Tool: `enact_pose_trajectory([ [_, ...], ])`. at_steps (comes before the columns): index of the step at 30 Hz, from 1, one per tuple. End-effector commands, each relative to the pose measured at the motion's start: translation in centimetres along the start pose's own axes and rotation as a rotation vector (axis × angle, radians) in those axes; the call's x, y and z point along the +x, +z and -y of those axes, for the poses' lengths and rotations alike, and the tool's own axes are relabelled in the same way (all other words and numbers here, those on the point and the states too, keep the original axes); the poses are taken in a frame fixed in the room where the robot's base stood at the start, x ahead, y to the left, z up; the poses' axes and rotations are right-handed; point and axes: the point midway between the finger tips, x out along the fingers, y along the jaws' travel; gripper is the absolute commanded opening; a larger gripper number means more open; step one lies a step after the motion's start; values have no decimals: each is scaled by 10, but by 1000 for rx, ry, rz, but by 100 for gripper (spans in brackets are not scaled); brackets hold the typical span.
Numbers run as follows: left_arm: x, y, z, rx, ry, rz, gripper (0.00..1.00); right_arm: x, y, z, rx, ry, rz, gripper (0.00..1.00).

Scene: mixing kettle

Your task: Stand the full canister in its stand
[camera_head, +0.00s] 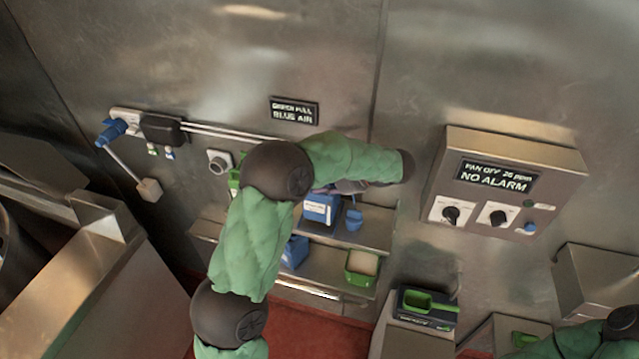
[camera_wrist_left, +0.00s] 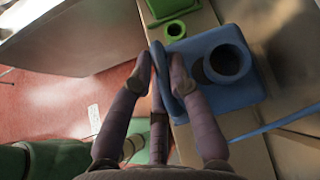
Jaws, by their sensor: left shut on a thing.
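In the left wrist view a blue canister (camera_wrist_left: 248,88) with a round dark open neck stands on a shelf, close to the right of my left gripper (camera_wrist_left: 160,62). The gripper's two fingers are shut on a thin blue upright part beside the canister, which looks like its handle. In the head view my left arm reaches up to the shelf, and its gripper (camera_head: 345,187) is partly hidden behind my arm. A blue box-shaped canister with a white label (camera_head: 320,208) shows just below it. I cannot tell which thing is the stand. My right gripper is out of view.
Two metal shelves (camera_head: 375,237) hold another blue container (camera_head: 294,252) and a green open container (camera_head: 362,265). A dark device with a green top (camera_head: 427,303) stands on a pedestal. The alarm box (camera_head: 506,190) sticks out at right. A steel unit (camera_head: 85,275) stands at left.

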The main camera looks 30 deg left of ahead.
Motion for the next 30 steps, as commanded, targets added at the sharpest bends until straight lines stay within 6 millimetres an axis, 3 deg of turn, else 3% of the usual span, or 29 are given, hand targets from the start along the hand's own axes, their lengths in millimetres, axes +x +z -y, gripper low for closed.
enact_pose_trajectory([
  [30, 8, -11, -1, -9, -7, 1, 0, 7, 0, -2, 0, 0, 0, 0],
])
